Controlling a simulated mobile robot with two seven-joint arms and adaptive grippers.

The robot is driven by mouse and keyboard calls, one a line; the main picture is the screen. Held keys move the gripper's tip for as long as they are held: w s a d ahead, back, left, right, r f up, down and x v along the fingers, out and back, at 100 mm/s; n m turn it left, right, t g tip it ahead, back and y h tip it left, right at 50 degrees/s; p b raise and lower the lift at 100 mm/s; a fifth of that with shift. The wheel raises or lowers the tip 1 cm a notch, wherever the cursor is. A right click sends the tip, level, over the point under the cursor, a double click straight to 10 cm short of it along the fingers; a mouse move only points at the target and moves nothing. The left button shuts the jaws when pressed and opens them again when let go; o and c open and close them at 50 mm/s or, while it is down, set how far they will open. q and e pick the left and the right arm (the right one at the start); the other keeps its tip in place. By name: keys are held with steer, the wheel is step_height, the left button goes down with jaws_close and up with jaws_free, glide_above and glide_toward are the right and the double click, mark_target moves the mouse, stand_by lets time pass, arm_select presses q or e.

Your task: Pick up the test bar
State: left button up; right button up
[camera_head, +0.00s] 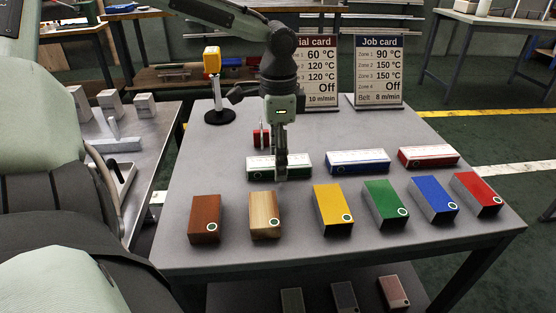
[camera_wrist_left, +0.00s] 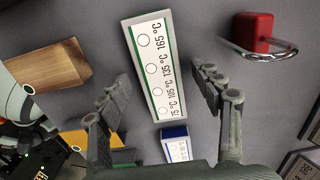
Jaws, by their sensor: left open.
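A long white-topped bar with a green edge (camera_head: 262,169), marked with temperatures and circles, lies on the grey table; which object is the test bar is not labelled. It also shows in the left wrist view (camera_wrist_left: 150,65). My left gripper (camera_head: 281,172) points down over this bar, its fingers partly hiding it. In the left wrist view my left gripper (camera_wrist_left: 163,85) is open, one finger on each side of the bar and apart from it. Similar bars with blue (camera_head: 357,162) and red (camera_head: 428,157) edges lie to its right. My right gripper is not in view.
Brown (camera_head: 205,218), wooden (camera_head: 264,215), yellow (camera_head: 332,209), green (camera_head: 385,205), blue (camera_head: 433,199) and red (camera_head: 476,194) blocks line the front. A red padlock-like object (camera_wrist_left: 260,32) sits close by. A yellow device on a stand (camera_head: 212,62) and two cards stand behind.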

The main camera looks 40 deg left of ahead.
arm_select(q)
steer(key=c, duration=1.3)
steer(key=shift+c, duration=0.2)
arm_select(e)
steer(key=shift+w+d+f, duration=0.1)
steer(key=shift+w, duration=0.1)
arm_select(q)
steer(key=shift+r, duration=0.1)
steer(key=shift+r, duration=0.55)
step_height(320, 180, up, 17)
steer(key=p, duration=0.2)
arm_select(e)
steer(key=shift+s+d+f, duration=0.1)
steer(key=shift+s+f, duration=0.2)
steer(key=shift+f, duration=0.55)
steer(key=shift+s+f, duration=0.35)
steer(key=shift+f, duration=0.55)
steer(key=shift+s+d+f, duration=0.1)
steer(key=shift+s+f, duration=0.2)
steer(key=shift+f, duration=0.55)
